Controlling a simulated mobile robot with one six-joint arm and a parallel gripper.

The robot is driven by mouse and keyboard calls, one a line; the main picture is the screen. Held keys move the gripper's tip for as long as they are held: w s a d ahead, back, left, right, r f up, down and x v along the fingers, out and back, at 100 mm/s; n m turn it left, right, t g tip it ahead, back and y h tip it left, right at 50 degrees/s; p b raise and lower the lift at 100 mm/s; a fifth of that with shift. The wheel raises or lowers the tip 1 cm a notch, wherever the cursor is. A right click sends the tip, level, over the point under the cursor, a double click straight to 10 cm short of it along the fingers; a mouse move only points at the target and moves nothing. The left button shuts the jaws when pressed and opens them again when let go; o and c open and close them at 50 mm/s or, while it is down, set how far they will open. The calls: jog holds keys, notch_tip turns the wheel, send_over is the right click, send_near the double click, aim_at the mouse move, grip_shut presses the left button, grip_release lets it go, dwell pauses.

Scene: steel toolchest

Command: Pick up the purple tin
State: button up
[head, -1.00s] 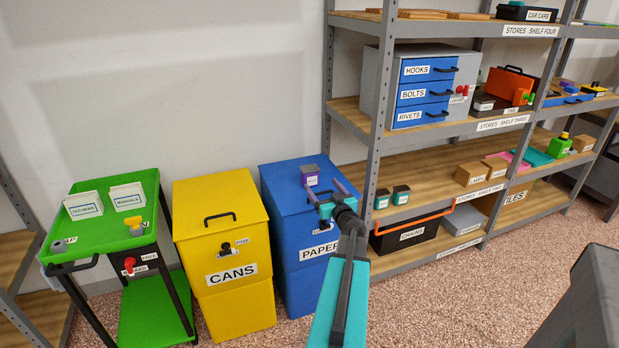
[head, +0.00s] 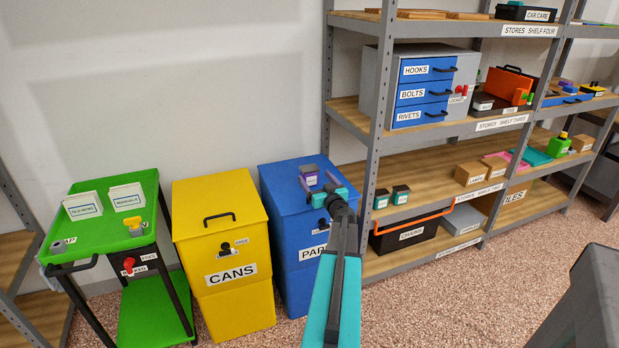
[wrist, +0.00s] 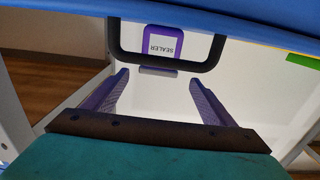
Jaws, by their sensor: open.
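The purple tin (head: 308,171) stands on the lid of the blue PAPER bin (head: 285,187), near its back right. In the wrist view the purple tin (wrist: 151,42) appears upside down, its white label reading SEALER. It shows inside the outline of a black handle (wrist: 118,48). My gripper (head: 319,181) is in front of the tin over the bin lid, partly overlapping it in the head view. In the wrist view my gripper (wrist: 160,80) has its purple fingers spread wide, with nothing between them. The tin lies beyond the fingertips, roughly centred between them.
A yellow CANS bin (head: 221,230) stands left of the blue bin. A wall is behind.

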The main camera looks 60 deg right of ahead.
aim_at(312, 172)
jog(key=shift+w+d, duration=0.1)
jog(key=shift+f+x, duration=0.1)
jog(key=shift+x, duration=0.7)
jog(key=shift+f+x, duration=0.15)
jog(key=shift+x, duration=1.55)
jog(key=shift+d, duration=0.1)
jog(key=c, duration=1.4)
jog(key=shift+o, duration=0.2)
jog(key=shift+r, duration=0.15)
notch_tip(312, 172, up, 10)
jog(key=p, duration=0.2)
